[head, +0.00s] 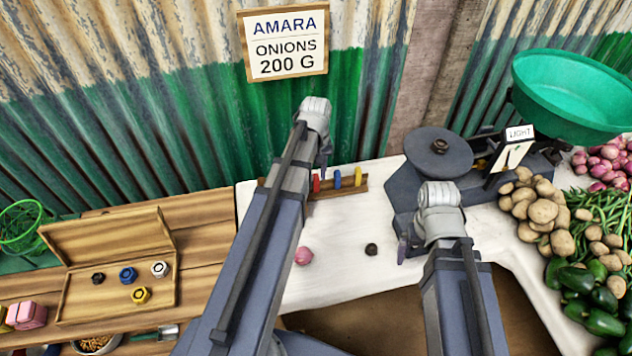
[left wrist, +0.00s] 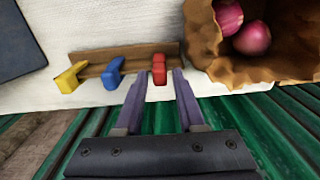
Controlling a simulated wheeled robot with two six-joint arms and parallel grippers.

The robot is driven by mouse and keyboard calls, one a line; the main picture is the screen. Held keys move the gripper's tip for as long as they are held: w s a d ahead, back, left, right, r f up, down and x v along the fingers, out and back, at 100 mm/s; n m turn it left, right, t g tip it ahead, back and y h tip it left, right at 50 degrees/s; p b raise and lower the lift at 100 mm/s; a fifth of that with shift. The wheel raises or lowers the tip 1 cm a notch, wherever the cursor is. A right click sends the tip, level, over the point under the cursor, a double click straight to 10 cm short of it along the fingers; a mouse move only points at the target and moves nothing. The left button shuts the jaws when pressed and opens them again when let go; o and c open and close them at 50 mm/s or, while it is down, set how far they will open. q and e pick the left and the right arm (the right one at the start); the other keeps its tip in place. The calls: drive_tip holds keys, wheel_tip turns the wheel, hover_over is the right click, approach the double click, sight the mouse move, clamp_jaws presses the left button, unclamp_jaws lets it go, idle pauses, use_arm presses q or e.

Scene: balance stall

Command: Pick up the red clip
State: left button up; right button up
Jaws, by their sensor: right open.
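The red clip (head: 316,183) stands at the left end of a small wooden rack (head: 352,191), beside a blue clip (head: 337,179) and a yellow clip (head: 358,177). In the left wrist view the red clip (left wrist: 159,70) is at the rack's end. My left gripper (left wrist: 158,80) is open, one finger on each side of the red clip, with gaps visible. In the head view my left gripper (head: 324,168) is partly hidden by its own wrist, just above the rack. My right gripper (head: 408,246) is open and empty in front of the scale.
A brown bag (left wrist: 206,40) with onions stands close beside the red clip. A balance scale (head: 405,190) with a green pan (head: 570,95) stands right. An open weight box (head: 75,307) is left.

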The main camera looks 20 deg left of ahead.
sight(315, 176)
use_arm(q)
clamp_jaws()
drive_tip(key=shift+r, duration=0.15)
idle(0.4)
wheel_tip(315, 176, up, 10)
drive_tip(key=p, duration=1)
drive_tip(key=shift+s, duration=0.15)
